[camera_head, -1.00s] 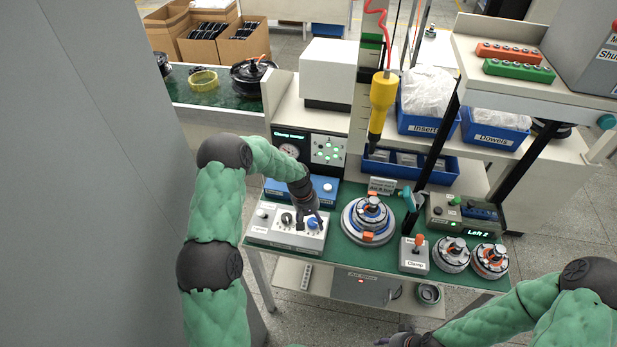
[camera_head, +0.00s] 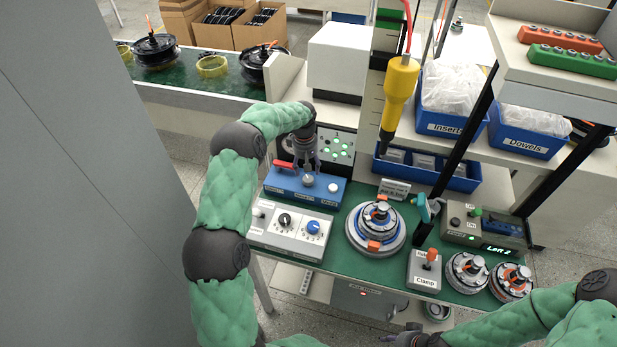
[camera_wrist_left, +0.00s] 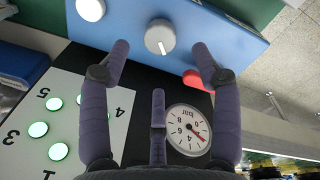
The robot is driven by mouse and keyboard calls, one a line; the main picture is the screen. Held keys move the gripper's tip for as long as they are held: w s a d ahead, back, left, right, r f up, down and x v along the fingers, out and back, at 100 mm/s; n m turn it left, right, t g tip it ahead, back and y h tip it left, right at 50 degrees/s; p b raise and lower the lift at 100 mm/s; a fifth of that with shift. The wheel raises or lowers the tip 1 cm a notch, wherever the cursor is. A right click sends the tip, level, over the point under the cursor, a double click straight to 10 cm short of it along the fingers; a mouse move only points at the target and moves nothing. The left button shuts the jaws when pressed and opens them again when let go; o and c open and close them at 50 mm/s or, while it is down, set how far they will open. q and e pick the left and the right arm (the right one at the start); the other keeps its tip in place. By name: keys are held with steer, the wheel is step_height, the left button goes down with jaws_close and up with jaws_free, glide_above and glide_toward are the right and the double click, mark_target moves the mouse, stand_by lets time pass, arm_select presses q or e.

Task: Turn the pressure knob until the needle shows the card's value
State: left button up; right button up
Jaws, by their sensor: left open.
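The blue box (camera_head: 325,192) at the left back of the green bench carries a grey knob (camera_head: 308,180). In the left wrist view the knob (camera_wrist_left: 160,37) has a white pointer line and lies just beyond my fingertips. My left gripper (camera_head: 306,163) is open over the box, its fingers spread either side of the knob and apart from it. The round gauge (camera_wrist_left: 188,131) has a red needle; its exact reading is unclear.
The blue box also has a red handle (camera_head: 284,165) and white button (camera_head: 333,187). A white box (camera_head: 290,236) with black and blue knobs stands in front. The hub fixture (camera_head: 375,232) is to the right; a yellow tool (camera_head: 400,85) hangs above.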

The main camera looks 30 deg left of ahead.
mark_target(308, 179)
arm_select(q)
steer(key=f, duration=0.6)
steer(key=shift+w+d+f, duration=0.1)
steer(key=shift+w+f, duration=0.1)
steer(key=shift+f, duration=0.05)
steer(key=c, duration=1.2)
